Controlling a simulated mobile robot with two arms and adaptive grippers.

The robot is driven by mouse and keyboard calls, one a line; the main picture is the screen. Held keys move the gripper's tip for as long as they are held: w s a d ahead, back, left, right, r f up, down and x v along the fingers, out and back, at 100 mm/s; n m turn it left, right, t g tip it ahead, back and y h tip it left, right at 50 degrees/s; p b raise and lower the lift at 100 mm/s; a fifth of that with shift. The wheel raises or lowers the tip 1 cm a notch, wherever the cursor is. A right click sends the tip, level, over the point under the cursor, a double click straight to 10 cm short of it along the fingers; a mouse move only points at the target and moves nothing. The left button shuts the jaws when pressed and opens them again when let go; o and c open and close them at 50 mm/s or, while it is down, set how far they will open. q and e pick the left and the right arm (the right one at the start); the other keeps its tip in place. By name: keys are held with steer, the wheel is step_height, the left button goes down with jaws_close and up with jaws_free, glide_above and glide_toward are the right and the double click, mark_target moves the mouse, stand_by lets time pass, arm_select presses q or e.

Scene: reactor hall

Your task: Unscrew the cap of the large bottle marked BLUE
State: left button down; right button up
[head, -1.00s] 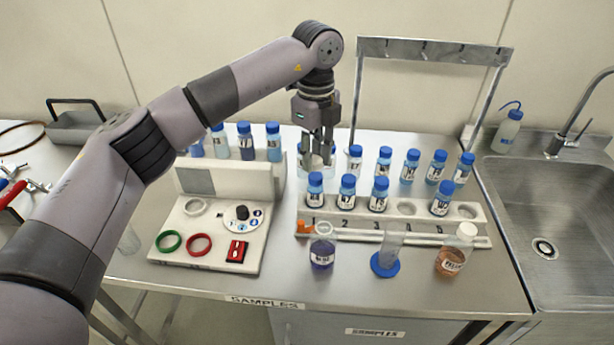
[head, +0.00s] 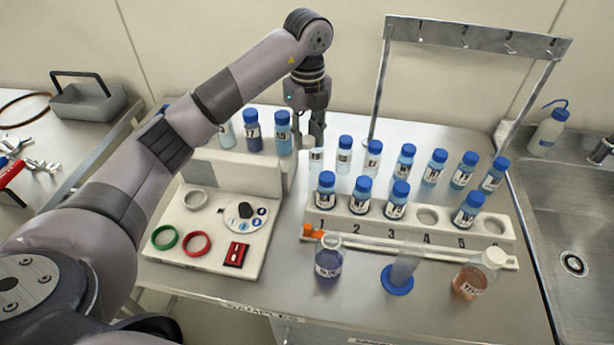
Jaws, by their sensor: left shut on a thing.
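The large bottle (head: 328,262) with blue-violet liquid stands at the front of the bench, right of the white station. Its small label is hard to read. Its neck is open at the top, with no cap on it. My left gripper (head: 309,140) is at the back of the bench, behind that bottle and well apart from it. It is shut on a small whitish thing that looks like a cap, partly hidden by the fingers. My right gripper is not in view.
A numbered rack (head: 345,224) holds several blue-capped vials, with more vials behind it. A blue-based cylinder (head: 398,282) and an orange bottle with white cap (head: 472,280) stand at the front. A white station (head: 205,265) is left, a sink (head: 580,230) right.

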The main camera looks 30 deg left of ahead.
mark_target(307, 185)
arm_select(q)
step_height(307, 185, down, 13)
steer(key=shift+r+p, duration=0.1)
steer(key=shift+p, duration=1.15)
steer(key=shift+f, duration=0.3)
steer(key=shift+f, duration=0.15)
steer(key=c, duration=1.6)
jaws_free()
steer(key=shift+o, duration=0.2)
